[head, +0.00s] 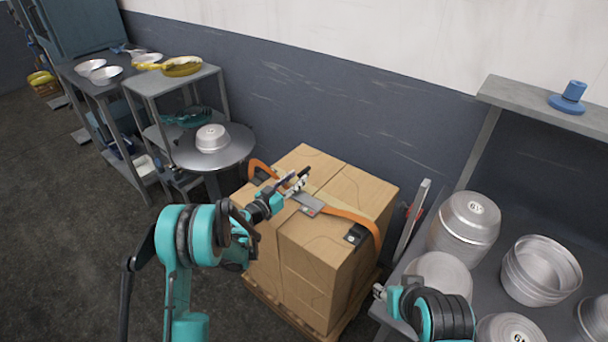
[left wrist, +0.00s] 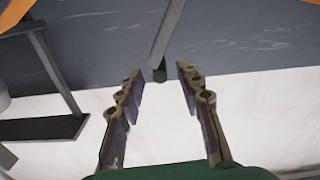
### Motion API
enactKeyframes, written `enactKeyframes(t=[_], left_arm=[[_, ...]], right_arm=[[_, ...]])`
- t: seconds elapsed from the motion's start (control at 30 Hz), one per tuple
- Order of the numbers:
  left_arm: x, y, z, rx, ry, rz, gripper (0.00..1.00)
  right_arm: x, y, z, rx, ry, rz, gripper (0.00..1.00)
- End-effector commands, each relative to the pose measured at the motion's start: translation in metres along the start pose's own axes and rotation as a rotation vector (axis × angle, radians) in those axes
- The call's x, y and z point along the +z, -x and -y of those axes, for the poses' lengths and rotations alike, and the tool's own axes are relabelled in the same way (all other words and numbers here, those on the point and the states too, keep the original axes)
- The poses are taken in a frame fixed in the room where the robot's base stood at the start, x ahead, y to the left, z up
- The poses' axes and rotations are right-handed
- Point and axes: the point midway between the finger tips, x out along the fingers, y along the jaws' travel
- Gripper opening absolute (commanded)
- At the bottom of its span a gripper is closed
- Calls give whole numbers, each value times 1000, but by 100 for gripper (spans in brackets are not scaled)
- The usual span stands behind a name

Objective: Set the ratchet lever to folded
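The orange ratchet strap (head: 345,215) runs over a stack of cardboard boxes (head: 312,240). Its grey ratchet body (head: 306,203) sits on top. In the left wrist view, the grey ratchet lever (left wrist: 170,35) stands out from the ratchet, its dark tip between my fingers. My left gripper (head: 298,181) is just above the ratchet; it also shows in the left wrist view (left wrist: 160,72), open, with gaps on both sides of the lever. In the head view the gripper partly hides the lever. My right gripper (head: 379,291) is at the lower right; its fingers are too small to judge.
The boxes stand on a wooden pallet (head: 272,302). A table with metal pots (head: 466,222) is at right under a wall shelf (head: 545,105).

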Motion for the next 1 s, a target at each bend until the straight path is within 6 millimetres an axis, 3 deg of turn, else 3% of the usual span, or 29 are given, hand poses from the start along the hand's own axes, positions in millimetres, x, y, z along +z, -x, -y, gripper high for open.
enactKeyframes(t=[0.1, 0.3, 0.63, 0.8, 1.0], left_arm=[[3, -22, 0, 2, 0, 1, 36], [2, -44, 0, 1, 1, 1, 36], [0, -50, 0, 0, 1, 1, 36], [0, -49, 0, 1, 1, 1, 0], [0, -49, 0, 1, 0, 1, 0]], right_arm=[[5, -7, 0, 0, 0, 0, 40], [9, -12, 0, 0, 0, 0, 40], [9, -12, 0, 0, 0, 0, 40], [9, -12, 0, 0, 0, 0, 40], [9, -12, 0, 0, 0, 0, 40]])
